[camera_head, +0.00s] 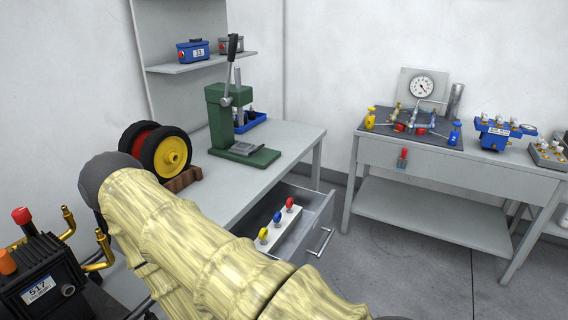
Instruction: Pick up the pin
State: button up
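A white block (274,236) in the open drawer (309,238) holds three small upright pieces that look like pins: a yellow-headed one (263,234), a blue-headed one (277,217) and a red-headed one (290,203). I cannot tell which of them is the task's pin, or whether it is one of these. My arm, in a pale yellow sleeve, crosses the lower left and runs out at the bottom edge, in front of the drawer's lower part. My gripper is not in view.
A second table (430,157) at right holds a gauge (422,87) and blue fixtures (497,130). A black box (40,285) stands lower left. The floor between the benches is clear.

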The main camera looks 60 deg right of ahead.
aim_at(264, 233)
jog(key=u, duration=1.05)
jog(key=i, duration=0.75)
jog(key=z, duration=2.75)
